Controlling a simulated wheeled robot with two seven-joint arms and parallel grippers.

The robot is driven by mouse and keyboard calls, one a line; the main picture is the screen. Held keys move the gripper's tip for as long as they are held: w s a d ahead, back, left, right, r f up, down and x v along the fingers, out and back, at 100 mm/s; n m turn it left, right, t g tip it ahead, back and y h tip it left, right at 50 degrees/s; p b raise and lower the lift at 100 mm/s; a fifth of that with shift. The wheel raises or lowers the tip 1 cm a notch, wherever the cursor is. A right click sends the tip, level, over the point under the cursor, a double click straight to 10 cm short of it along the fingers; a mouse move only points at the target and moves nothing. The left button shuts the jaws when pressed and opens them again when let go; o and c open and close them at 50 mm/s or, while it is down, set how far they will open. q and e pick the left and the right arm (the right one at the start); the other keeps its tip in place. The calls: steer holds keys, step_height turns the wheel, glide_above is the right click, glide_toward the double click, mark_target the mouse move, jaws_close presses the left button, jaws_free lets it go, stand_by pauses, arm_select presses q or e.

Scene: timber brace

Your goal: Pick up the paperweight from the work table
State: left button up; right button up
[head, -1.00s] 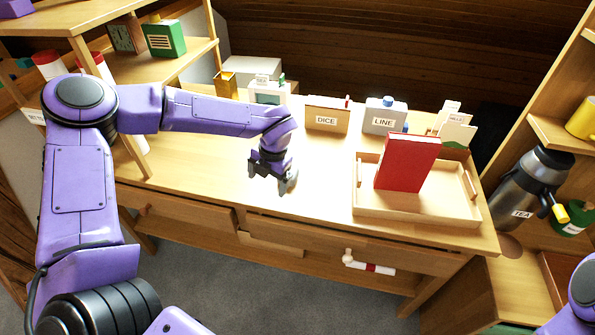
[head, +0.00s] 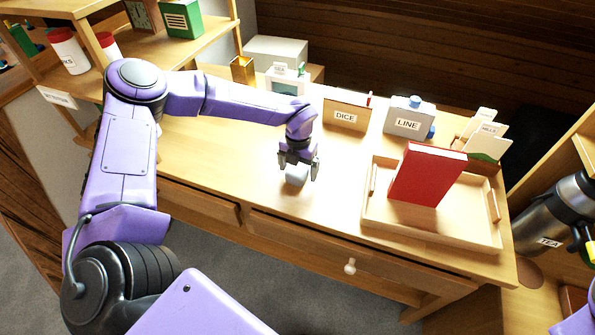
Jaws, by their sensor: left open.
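A small grey rounded object (head: 296,175), apparently the paperweight, sits on the work table (head: 220,150) near its front middle. My left gripper (head: 298,172) points down over it, with its open fingers on either side. The gripper hides the object's top, and I cannot tell whether the fingers touch it.
A wooden tray (head: 380,224) holding a red box (head: 428,174) stands to the right. The tabletop left of the gripper is clear.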

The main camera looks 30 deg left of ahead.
arm_select(q)
steer(key=shift+s+a+f, duration=0.15)
steer(key=shift+a+f, duration=0.05)
steer(key=shift+f, duration=0.5)
steer(key=shift+d, duration=0.1)
steer(key=c, duration=1.1)
steer(key=shift+c, duration=1.1)
steer(key=shift+r, duration=0.15)
